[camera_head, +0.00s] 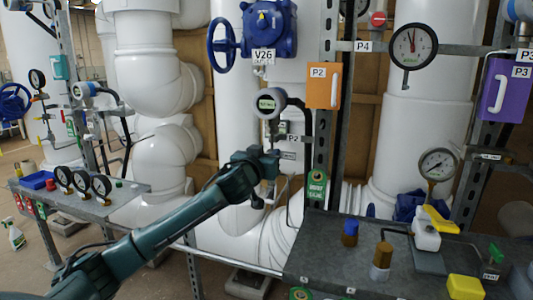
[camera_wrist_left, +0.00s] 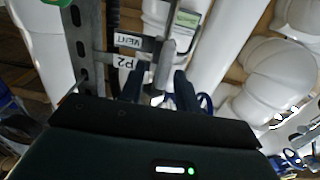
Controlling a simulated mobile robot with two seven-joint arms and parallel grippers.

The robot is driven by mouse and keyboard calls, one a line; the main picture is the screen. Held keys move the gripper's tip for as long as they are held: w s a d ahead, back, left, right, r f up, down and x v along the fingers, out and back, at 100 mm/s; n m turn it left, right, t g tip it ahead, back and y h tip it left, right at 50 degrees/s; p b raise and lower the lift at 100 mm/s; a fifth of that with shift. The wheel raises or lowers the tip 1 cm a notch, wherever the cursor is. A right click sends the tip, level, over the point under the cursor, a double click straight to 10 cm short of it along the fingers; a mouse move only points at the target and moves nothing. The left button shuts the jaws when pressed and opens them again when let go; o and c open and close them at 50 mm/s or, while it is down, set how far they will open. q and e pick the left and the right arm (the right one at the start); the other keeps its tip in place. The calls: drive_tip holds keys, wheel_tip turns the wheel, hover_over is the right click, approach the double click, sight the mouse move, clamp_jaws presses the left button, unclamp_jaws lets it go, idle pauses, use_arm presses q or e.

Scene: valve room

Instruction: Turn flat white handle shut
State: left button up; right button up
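My left gripper (camera_head: 268,178) reaches in from the left and is at the P2 pipe stand, below a grey round gauge head (camera_head: 270,103). It also shows in the left wrist view (camera_wrist_left: 158,88), with its two dark fingers apart. A narrow pale flat piece (camera_head: 271,192), perhaps the flat white handle, hangs at the fingers and is partly hidden by them. In the wrist view a small pale part (camera_wrist_left: 157,98) lies between the fingers; I cannot tell whether they touch it. My right gripper is not in view.
An orange box (camera_head: 323,87) on a perforated steel post (camera_head: 322,140) stands right of my gripper. A green tag (camera_head: 316,185) hangs on that post. A grey bench (camera_head: 335,262) with bottles and a gauge is at front right. Large white pipes (camera_head: 240,120) stand behind.

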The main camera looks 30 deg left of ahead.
use_arm(q)
drive_tip(key=shift+w, duration=0.1)
drive_tip(key=shift+c, duration=0.4)
drive_tip(key=c, duration=0.5)
clamp_jaws()
